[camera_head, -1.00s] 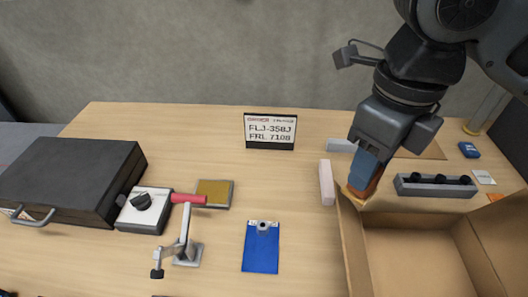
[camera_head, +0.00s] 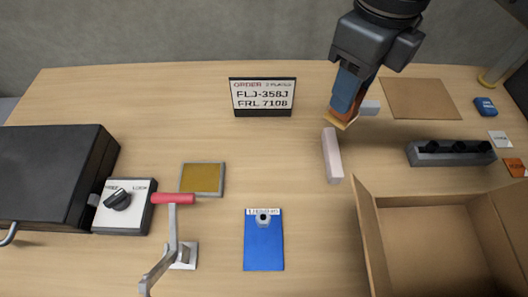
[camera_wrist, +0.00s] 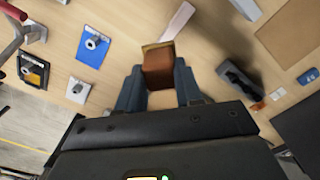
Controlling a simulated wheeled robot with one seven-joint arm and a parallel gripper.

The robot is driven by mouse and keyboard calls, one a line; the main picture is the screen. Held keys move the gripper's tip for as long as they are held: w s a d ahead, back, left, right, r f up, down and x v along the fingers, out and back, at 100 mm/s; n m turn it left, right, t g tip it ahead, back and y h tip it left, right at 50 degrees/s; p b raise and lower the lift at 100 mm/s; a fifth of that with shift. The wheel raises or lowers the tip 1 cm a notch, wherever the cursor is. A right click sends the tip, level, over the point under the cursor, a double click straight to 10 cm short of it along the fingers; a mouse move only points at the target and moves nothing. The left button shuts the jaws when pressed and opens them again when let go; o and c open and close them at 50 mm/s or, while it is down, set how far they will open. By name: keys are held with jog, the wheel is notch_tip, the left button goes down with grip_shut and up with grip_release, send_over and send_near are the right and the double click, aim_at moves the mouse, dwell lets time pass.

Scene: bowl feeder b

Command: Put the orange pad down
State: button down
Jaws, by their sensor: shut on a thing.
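The orange pad is a brown-orange block with a tan-yellow bottom edge. In the head view (camera_head: 343,119) it hangs tilted below my gripper (camera_head: 350,97). In the wrist view the pad (camera_wrist: 158,68) sits between the two blue fingers of my gripper (camera_wrist: 158,88). The gripper is shut on it. The pad is over the wooden table (camera_head: 300,155), behind the pale pink bar (camera_head: 332,155). I cannot tell whether its lower edge touches the table. The fingers hide part of its sides.
An open cardboard box (camera_head: 366,235) stands at front right. A light grey block (camera_head: 370,108) is just right of the pad, and a brown sheet (camera_head: 420,98) lies beyond. A grey rack (camera_head: 450,155) is at right. An order sign (camera_head: 262,97) stands left. Between sign and bar is bare table.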

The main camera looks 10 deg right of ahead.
notch_tip(320, 180, down, 5)
jog(key=shift+w+f+b, duration=0.1)
jog(key=shift+b, duration=0.95)
jog(key=shift+w+a+f+p, duration=0.35)
jog(key=shift+w+a+f, duration=0.25)
jog(key=shift+a+f, duration=1.25)
jog(key=shift+w+a+f+p, duration=0.35)
jog(key=shift+w+a+f, duration=0.25)
jog(key=shift+a+f, duration=1.25)
jog(key=shift+w+a+f+p, duration=0.35)
jog(key=shift+w+a+f, duration=0.25)
jog(key=shift+a+f, duration=1.25)
jog(key=shift+f, duration=0.1)
jog(key=c, duration=0.7)
grip_release()
jog(key=shift+c, duration=0.2)
notch_tip(320, 180, up, 12)
jog(key=shift+r+b, duration=0.2)
jog(key=shift+b, duration=0.15)
